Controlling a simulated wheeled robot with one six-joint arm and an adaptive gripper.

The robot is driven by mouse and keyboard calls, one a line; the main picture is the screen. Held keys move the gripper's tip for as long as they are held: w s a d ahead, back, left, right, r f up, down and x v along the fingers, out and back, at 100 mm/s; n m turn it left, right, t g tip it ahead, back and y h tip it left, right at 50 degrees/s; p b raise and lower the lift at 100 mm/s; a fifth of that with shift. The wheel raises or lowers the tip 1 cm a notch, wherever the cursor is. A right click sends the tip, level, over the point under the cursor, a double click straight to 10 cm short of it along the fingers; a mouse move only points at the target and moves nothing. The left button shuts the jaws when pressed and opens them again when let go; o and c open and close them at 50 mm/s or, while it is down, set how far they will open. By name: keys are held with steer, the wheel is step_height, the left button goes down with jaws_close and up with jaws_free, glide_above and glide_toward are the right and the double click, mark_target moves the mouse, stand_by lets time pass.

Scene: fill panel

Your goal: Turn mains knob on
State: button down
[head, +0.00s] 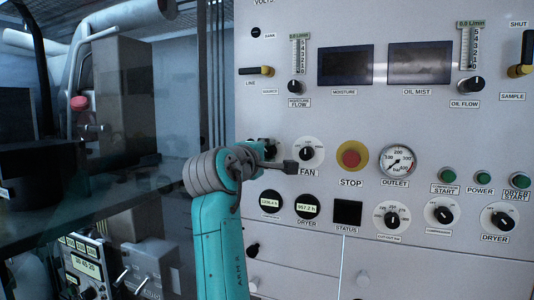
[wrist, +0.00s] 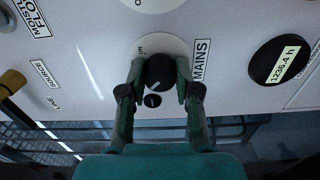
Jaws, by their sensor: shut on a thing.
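The mains knob (wrist: 160,72) is a black round knob on a white dial plate, beside a label reading MAINS in the wrist view. A pale line shows on its lower part; I cannot tell which setting it marks. My gripper (wrist: 159,68) is shut on the knob, one finger on each side. In the head view my gripper (head: 272,163) is at the panel, just left of the FAN knob, and hides most of the mains knob.
The FAN knob (head: 306,153) is close to the right of my gripper. The red STOP button (head: 351,155) is further right. Hour meters (head: 271,200) sit below. A dark shelf (head: 100,205) stands left of my arm.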

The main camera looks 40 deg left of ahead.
steer(key=m, duration=0.4)
steer(key=shift+m, duration=0.4)
steer(key=m, duration=0.4)
steer(key=shift+m, duration=0.3)
steer(key=m, duration=0.4)
steer(key=shift+m, duration=2.1)
steer(key=c, duration=0.8)
jaws_free()
